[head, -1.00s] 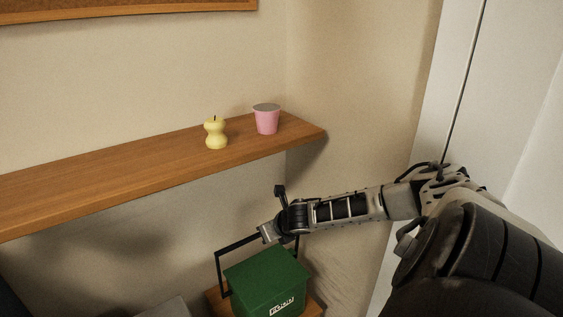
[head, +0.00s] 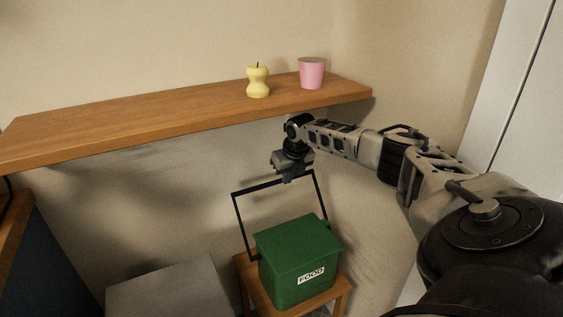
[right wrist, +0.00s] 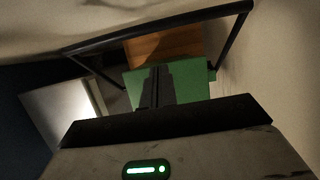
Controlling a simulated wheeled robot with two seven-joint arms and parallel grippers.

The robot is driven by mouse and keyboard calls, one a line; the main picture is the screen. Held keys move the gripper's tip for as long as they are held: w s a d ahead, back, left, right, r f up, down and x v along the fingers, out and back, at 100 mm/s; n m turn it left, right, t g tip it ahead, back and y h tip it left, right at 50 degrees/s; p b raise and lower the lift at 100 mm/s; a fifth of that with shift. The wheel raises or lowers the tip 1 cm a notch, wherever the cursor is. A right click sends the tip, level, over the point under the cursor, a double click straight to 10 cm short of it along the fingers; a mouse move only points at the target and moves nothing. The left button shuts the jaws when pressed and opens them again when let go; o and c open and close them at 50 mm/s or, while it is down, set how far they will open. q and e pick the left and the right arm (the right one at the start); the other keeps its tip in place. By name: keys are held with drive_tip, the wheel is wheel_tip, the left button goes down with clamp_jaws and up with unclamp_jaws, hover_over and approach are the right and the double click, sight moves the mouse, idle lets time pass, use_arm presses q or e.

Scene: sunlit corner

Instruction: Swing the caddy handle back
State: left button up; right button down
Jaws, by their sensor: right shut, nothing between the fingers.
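The green caddy (head: 297,263) with a "FOOD" label stands upright with its lid closed; it also shows in the right wrist view (right wrist: 190,84). Its thin black handle (head: 258,187) is raised above the lid and tilts toward the wall side. The handle's crossbar spans the top of the right wrist view (right wrist: 160,28). My right gripper (head: 289,178) points down at the crossbar, shut and empty. Its fingers overlap the bar in the head view; I cannot tell whether they touch it. My left gripper is not in view.
The caddy stands on a small wooden stool (head: 248,285). A grey box (head: 170,290) stands left of the stool.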

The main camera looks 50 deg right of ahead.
drive_tip(key=shift+w+d+f, duration=0.1)
drive_tip(key=shift+w+d, duration=0.1)
drive_tip(key=shift+w, duration=0.15)
idle(0.4)
drive_tip(key=s+a+r, duration=0.1)
drive_tip(key=s+a, duration=0.3)
drive_tip(key=s, duration=0.7)
drive_tip(key=shift+s+a, duration=0.3)
drive_tip(key=shift+a, duration=0.05)
